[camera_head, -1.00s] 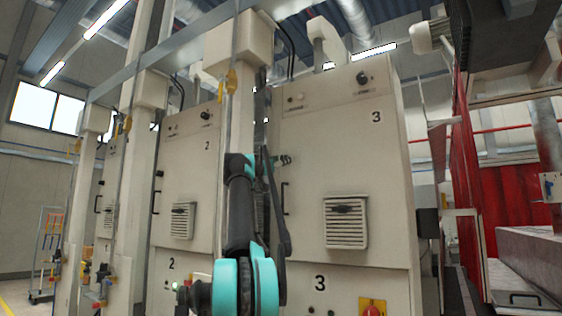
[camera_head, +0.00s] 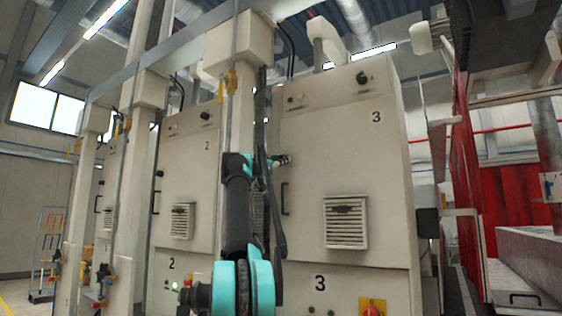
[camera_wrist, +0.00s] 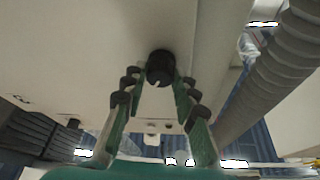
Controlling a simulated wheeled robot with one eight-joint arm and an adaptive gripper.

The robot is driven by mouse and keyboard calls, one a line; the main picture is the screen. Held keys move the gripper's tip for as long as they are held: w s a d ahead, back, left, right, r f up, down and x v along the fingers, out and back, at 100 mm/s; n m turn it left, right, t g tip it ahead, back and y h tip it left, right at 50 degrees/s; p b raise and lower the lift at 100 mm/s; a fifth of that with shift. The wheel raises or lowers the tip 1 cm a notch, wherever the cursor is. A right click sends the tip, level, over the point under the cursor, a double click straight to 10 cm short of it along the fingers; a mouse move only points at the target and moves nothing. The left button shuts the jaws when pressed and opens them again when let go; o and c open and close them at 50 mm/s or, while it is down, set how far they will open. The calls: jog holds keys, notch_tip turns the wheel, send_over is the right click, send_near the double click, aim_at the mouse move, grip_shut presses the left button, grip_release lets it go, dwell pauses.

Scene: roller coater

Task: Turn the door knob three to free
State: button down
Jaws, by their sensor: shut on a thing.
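Door three is the upper door of the beige cabinet (camera_head: 345,155) marked 3 in the head view. Its door knob (camera_wrist: 160,68) is a black round knob in the wrist view, with a small pale mark on its lower edge. My gripper (camera_wrist: 161,74) is shut on this knob, with a green, black-padded finger on each side. In the head view my gripper (camera_head: 281,160) is at the upper left edge of door three, above the black door handle (camera_head: 285,198). There the fingers largely hide the knob.
A control knob (camera_head: 363,77) sits high on cabinet three. A louvred vent (camera_head: 346,222) juts from its door. A red button on a yellow plate (camera_head: 372,308) is low down. Cabinet two (camera_head: 190,155) stands to the left. A ribbed hose (camera_wrist: 268,85) runs close by in the wrist view.

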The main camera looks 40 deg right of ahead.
jog(key=shift+m+g, duration=0.4)
jog(key=shift+m, duration=0.7)
jog(key=c, duration=1.2)
grip_release()
